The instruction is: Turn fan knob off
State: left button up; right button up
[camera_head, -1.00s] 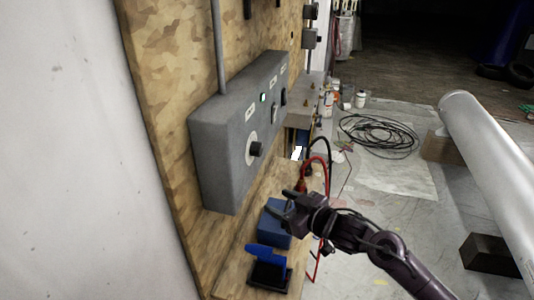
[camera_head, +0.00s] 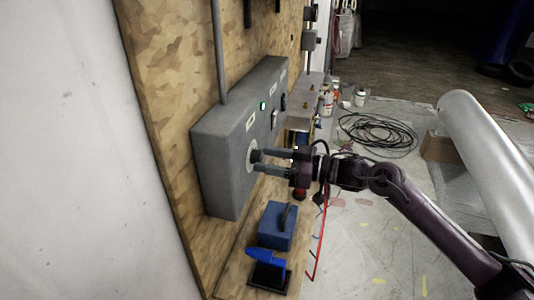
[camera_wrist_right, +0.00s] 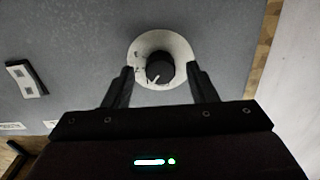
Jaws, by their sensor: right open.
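The fan knob (camera_wrist_right: 160,68) is a black round knob on a pale dial plate, on the face of a grey control box (camera_head: 222,172). In the head view the dial plate (camera_head: 251,152) shows just behind the fingertips, and the knob is mostly hidden by them. My right gripper (camera_head: 257,162) points left at the box, its fingers at the knob. In the right wrist view the open fingers (camera_wrist_right: 160,78) stand to either side of the knob with gaps; contact cannot be told. My left gripper is not in view.
Below are a blue box (camera_head: 277,225) and a blue tool (camera_head: 266,262) on a wooden ledge. A black cable coil (camera_head: 378,134) lies on the floor behind.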

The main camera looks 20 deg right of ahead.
jog(key=shift+w+a, duration=0.2)
jog(key=shift+a, duration=0.15)
jog(key=c, duration=1)
jog(key=shift+f+n+b, duration=0.2)
jog(key=shift+n+b, duration=0.4)
jog(key=shift+b, duration=0.3)
jog(key=n+b, duration=0.3)
jog(key=shift+b, duration=0.3)
jog(key=shift+r+n+b, duration=0.15)
jog(key=shift+n+b, duration=1.7)
jog(key=shift+n, duration=0.05)
